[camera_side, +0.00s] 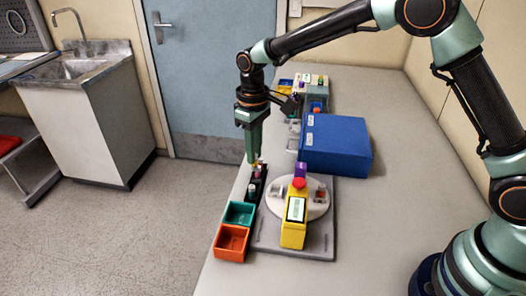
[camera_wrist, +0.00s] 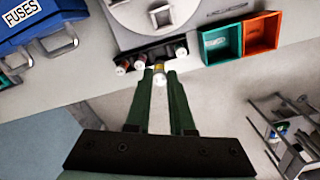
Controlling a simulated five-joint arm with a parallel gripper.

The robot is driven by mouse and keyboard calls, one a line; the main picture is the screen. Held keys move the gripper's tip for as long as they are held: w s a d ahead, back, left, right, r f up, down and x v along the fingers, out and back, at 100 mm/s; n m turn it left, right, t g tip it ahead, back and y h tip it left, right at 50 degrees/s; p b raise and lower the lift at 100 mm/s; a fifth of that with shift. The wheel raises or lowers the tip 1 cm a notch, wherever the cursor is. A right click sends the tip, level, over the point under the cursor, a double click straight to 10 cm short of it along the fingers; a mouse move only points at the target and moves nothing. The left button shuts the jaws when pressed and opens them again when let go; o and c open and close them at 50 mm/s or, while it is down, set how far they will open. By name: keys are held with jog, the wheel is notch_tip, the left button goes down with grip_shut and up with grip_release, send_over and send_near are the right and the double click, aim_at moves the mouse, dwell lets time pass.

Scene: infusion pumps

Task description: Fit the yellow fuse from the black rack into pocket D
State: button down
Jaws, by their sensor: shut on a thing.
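In the side view my gripper (camera_side: 254,161) points down over the rack's far end. The round white plate (camera_side: 316,208) has pockets; no letter D is readable, so I cannot tell which is pocket D.
A yellow device with a screen (camera_side: 294,226) stands over the white plate. Teal (camera_side: 239,213) and orange (camera_side: 231,243) open bins sit by the table's left edge. A blue box (camera_side: 336,145), labelled FUSES in the wrist view, stands behind. The table's right side is clear.

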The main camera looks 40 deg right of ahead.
jog(key=s+d+r, duration=0.2)
jog(key=s+d, duration=0.1)
jog(key=s, duration=0.2)
jog(key=shift+s+a+f, duration=0.15)
jog(key=shift+f, duration=1.1)
jog(key=shift+s+a+f, duration=0.1)
jog(key=shift+f, duration=1.1)
jog(key=shift+f, duration=1)
jog(key=c, duration=1.1)
grip_release()
jog(key=shift+r, duration=0.1)
jog(key=shift+r, duration=0.95)
